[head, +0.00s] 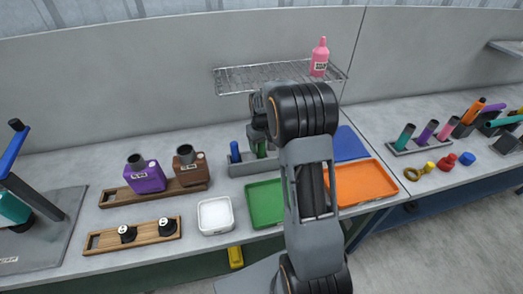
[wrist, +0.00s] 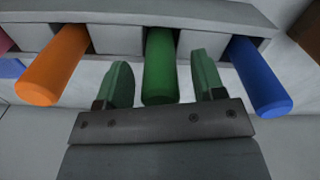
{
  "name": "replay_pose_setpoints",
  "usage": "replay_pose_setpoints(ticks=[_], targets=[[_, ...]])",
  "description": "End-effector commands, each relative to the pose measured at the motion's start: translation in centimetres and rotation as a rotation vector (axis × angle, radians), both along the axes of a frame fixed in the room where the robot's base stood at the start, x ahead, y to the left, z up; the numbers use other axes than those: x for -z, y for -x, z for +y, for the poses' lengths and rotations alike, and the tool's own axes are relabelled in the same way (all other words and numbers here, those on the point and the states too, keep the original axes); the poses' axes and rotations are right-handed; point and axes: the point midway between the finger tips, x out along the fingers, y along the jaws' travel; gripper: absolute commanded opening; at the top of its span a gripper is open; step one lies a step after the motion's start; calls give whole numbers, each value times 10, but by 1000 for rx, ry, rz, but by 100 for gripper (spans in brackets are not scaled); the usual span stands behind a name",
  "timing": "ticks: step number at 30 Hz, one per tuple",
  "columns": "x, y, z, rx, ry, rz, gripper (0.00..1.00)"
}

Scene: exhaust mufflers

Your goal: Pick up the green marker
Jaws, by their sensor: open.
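The green marker (wrist: 159,65) stands in a grey holder (wrist: 205,18), between an orange marker (wrist: 52,66) and a blue marker (wrist: 262,78) in the wrist view. My gripper (wrist: 164,78) is open, its two green-padded fingers on either side of the green marker with a gap at each side. In the head view the holder (head: 240,168) and the blue marker (head: 235,151) show left of my arm. My gripper (head: 261,146) is over the holder there, and my arm hides much of the rest.
A wire shelf (head: 240,79) with a pink bottle (head: 320,57) hangs above and behind the holder. A green tray (head: 264,203), an orange tray (head: 362,181) and a white bin (head: 215,215) lie in front. Purple (head: 147,177) and brown (head: 190,168) containers stand to the left.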

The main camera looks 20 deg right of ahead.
Motion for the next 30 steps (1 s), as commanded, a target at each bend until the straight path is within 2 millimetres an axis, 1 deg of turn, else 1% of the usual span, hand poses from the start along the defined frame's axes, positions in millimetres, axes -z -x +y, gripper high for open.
replay_pose_setpoints(ticks=[3,19,26,29,30], targets=[[0,0,0,0,0,0,63],[0,0,0,0,0,0,12],[-1,0,0,0,0,-1,12],[-8,-1,0,0,1,-3,12],[-13,-1,0,0,1,-4,12]])
